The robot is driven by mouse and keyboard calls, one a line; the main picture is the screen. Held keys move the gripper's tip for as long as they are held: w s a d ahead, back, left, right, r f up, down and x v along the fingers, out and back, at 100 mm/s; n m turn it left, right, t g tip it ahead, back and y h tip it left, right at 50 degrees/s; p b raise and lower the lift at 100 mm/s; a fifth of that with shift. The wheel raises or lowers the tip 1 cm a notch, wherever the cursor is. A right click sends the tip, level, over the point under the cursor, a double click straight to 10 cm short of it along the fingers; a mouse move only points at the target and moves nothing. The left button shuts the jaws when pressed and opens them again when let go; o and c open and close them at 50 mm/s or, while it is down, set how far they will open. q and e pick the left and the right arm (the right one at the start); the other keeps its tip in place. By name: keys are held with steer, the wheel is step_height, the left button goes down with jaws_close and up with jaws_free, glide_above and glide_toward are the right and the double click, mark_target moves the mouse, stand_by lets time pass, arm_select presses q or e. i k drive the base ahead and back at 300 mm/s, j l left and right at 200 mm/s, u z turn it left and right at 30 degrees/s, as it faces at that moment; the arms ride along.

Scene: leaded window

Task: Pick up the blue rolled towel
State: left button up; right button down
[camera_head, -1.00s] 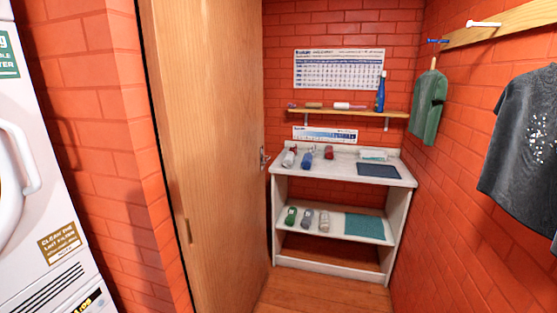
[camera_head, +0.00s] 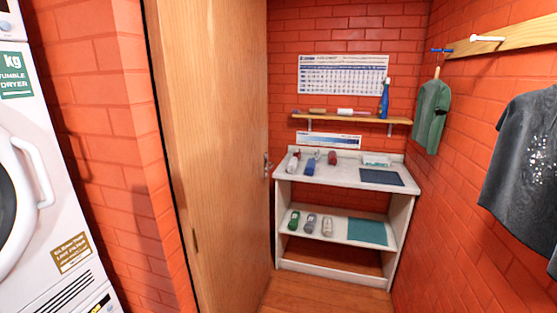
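The blue rolled towel (camera_head: 310,167) appears to be the small blue roll lying on the white top of the shelf unit (camera_head: 345,177) at the back of the room. A whitish item (camera_head: 293,162) lies to its left and a small red roll (camera_head: 332,157) to its right, a little farther back. Details are too small to tell for sure. Neither of my grippers shows in the head view.
A wooden door (camera_head: 210,150) stands left of the unit. A white tumble dryer (camera_head: 50,180) is at far left. A dark mat (camera_head: 381,177) lies on the unit's top. Shirts (camera_head: 525,150) hang at right. The wooden floor (camera_head: 325,294) before the unit is clear.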

mark_target(311, 166)
steer(key=i+l+u, duration=0.1)
steer(key=u, duration=0.35)
steer(key=i+l+u, duration=0.15)
steer(key=u, duration=0.25)
steer(key=i+l+u, duration=0.25)
steer(key=u, duration=0.2)
steer(key=i+l+u, duration=0.15)
steer(key=u, duration=0.25)
steer(key=l+u, duration=0.7)
steer(key=u, duration=0.2)
steer(key=l+u, duration=0.4)
steer(key=z, duration=1.95)
steer(key=j, duration=0.1)
